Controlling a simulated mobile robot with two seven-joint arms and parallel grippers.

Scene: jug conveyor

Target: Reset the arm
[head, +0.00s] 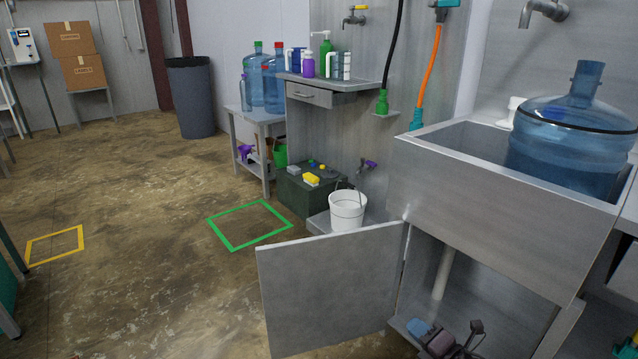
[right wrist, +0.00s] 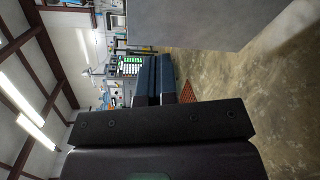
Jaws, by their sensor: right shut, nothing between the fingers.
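My right gripper (right wrist: 156,62) shows in the right wrist view. Its two dark blue fingers lie side by side, shut with nothing between them, and they point out over open floor. I cannot clearly make out this gripper in the head view. My left gripper is not in view. A large blue water jug (head: 569,145) stands upright in the grey sink (head: 480,210) at the right of the head view. The sink's cabinet door (head: 330,287) stands open below.
Small items (head: 440,341) lie in the cabinet. A white bucket (head: 347,211) stands behind the door. Blue jugs (head: 273,82) stand on a side table (head: 258,117). A green floor outline (head: 232,246) and a yellow one (head: 28,254) are empty. The middle floor is clear.

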